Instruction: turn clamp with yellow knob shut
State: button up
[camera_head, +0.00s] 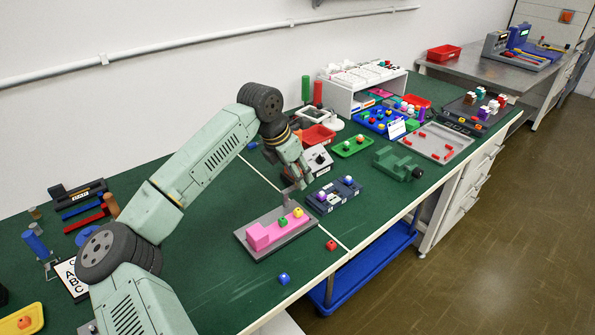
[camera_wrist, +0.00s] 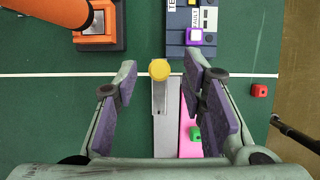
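The clamp's yellow knob (camera_wrist: 159,70) tops a grey lever (camera_wrist: 159,98) in the wrist view. It lies between the two spread fingers of my gripper (camera_wrist: 160,76), with a gap on each side. The pink block (camera_wrist: 187,146) lies just right of the lever, partly hidden by the right finger. In the head view my open gripper (camera_head: 296,184) hangs over the far side of the grey base plate (camera_head: 291,237) that bears the pink block (camera_head: 262,235). The knob is hard to tell apart there.
A navy keypad module (camera_head: 335,196) stands just right of the plate. A device with an orange post (camera_wrist: 97,26) is at the wrist view's upper left. A red cube (camera_head: 331,245) and a blue cube (camera_head: 284,279) lie near the front edge. Green table is bare left of the plate.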

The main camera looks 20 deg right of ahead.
jog(key=shift+w+d+f, duration=0.1)
jog(key=shift+d+f, duration=0.05)
jog(key=shift+f, duration=0.35)
jog(key=shift+c, duration=0.2)
grip_shut()
